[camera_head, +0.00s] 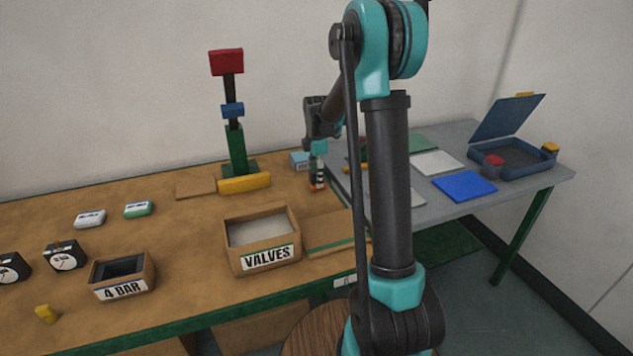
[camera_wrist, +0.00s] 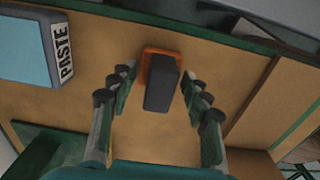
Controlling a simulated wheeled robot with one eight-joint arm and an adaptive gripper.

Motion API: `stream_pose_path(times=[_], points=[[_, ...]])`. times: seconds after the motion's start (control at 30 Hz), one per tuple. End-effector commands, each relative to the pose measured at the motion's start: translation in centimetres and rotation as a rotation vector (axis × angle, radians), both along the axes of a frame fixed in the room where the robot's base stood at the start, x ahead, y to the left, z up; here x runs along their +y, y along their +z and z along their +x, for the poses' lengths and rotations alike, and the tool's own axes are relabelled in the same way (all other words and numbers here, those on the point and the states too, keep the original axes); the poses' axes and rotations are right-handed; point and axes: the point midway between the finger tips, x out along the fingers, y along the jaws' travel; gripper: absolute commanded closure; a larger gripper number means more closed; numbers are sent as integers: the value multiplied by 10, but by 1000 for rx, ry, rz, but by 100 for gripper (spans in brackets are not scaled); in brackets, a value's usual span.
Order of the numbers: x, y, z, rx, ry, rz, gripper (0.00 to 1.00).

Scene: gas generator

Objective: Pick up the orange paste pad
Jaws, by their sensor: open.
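The orange paste pad (camera_wrist: 146,62) shows in the wrist view as an orange piece with a dark grey block on it. It stands on the brown tabletop between the fingers of my gripper (camera_wrist: 157,82), with a visible gap on both sides. My gripper is open and points down over the pad. In the head view my gripper (camera_head: 317,172) is at the back right of the wooden table, and a small orange part of the pad (camera_head: 313,189) shows at its fingertips. The rest of the pad is hidden there by the fingers.
A light blue box labelled PASTE (camera_wrist: 62,50) stands left of the pad. A flat wooden panel (camera_wrist: 252,100) lies to the right. A grey table (camera_head: 425,205) adjoins at right.

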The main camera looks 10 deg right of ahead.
Motion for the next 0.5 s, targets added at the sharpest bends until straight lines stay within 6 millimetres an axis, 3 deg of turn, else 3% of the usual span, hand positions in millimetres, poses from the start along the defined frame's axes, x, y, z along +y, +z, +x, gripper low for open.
stream_pose_path(times=[0.07,0.4,0.5], points=[[0,0,0,0,0,0,52],[0,0,0,0,0,0,93],[0,0,0,0,0,0,100]])
